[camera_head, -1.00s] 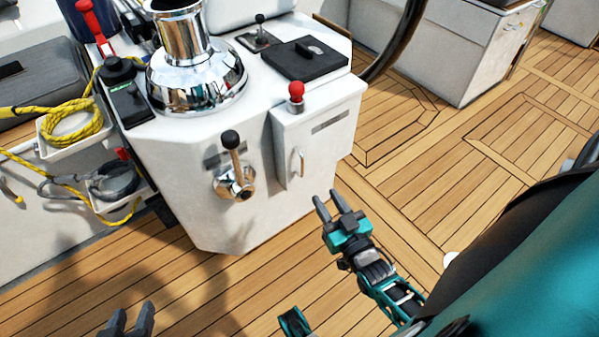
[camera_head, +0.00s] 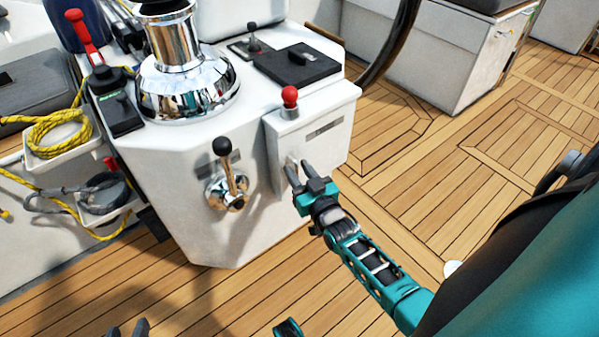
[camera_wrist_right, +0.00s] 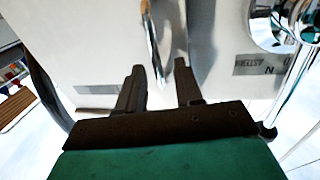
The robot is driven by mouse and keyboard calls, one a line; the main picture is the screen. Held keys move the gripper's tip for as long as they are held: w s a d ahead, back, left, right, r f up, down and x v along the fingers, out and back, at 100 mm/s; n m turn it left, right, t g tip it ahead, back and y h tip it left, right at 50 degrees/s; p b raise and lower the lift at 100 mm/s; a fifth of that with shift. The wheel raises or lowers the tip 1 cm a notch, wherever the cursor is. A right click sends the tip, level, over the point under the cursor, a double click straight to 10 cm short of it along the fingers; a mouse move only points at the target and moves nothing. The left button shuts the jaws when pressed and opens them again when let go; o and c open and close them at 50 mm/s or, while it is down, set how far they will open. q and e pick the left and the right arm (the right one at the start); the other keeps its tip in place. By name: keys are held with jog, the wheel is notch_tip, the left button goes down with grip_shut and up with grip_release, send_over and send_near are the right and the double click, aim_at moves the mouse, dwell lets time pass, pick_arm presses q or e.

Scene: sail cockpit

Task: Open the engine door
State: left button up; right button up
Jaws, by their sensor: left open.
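The engine door (camera_head: 318,148) is the white front panel of the raised box on the pedestal, with a dark label plate and a slim metal handle. It looks shut. My right gripper (camera_head: 299,168) is at the handle and covers most of it in the head view. In the right wrist view the handle (camera_wrist_right: 152,45) runs down between the two spread fingers of the right gripper (camera_wrist_right: 159,68); I see no finger closed on it. My left gripper (camera_head: 127,330) is open and empty at the bottom edge of the head view, away from the door.
A black-knobbed lever (camera_head: 228,165) sticks out of the pedestal left of the door. A red knob (camera_head: 290,97) stands on the box top. A chrome winch (camera_head: 185,90) and a black hatch (camera_head: 298,64) are on the pedestal top. The wooden deck (camera_head: 400,200) to the right is clear.

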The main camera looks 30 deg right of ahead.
grip_shut()
dwell(1.4)
